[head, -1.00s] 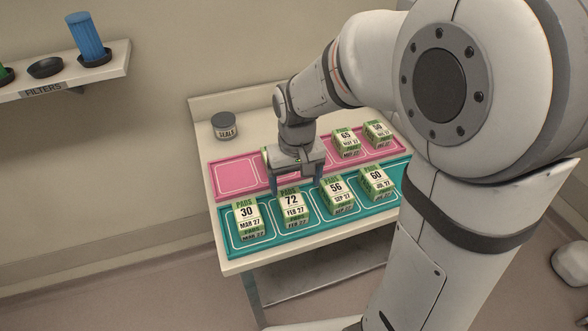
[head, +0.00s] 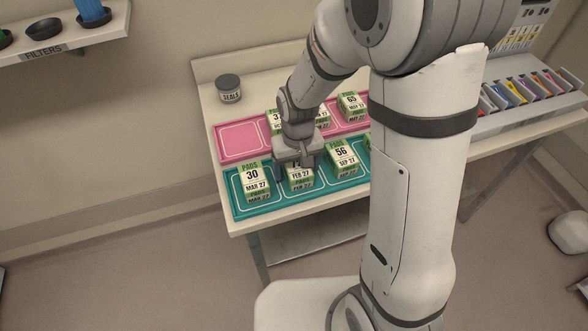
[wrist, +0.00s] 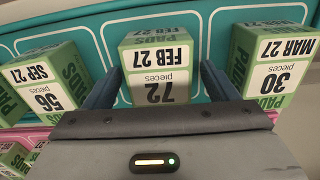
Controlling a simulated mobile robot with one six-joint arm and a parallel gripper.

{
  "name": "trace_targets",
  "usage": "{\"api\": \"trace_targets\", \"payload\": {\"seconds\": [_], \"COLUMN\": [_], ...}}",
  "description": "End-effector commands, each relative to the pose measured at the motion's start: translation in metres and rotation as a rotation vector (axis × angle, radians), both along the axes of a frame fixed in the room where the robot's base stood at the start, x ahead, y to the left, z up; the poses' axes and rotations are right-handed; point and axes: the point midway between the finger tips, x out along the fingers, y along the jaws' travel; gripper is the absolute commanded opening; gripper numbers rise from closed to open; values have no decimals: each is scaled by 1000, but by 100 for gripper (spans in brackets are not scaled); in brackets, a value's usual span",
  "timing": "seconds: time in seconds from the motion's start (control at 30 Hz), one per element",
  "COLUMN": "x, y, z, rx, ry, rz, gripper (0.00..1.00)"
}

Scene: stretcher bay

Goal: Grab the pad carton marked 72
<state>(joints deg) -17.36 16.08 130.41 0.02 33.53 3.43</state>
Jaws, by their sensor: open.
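The pad carton marked 72 (head: 300,179) is a green and white box on the teal tray (head: 245,208). In the head view my gripper (head: 298,168) hides its upper part. In the wrist view the carton 72 (wrist: 160,72) shows upside down, upright on the tray, between the two dark fingers. My gripper (wrist: 160,85) is open, with one finger on each side of the carton. I cannot tell whether either finger touches it.
Carton 30 (head: 255,182) stands to the left and carton 56 (head: 342,158) to the right on the teal tray. A pink tray (head: 238,142) with several cartons lies behind. A seals jar (head: 229,88) stands at the back left.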

Motion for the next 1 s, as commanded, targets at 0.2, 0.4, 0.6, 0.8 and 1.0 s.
{"api": "trace_targets", "payload": {"seconds": [0.2,0.4,0.6,0.8,1.0], "x": [0,0,0,0,1], "y": [0,0,1,1,1], "z": [0,1,1,1,4], "rx": [0,0,0,0,1], "ry": [0,-1,-1,-1,-3], "rz": [0,1,1,2,2], "gripper": [69,53,37,26,26]}}
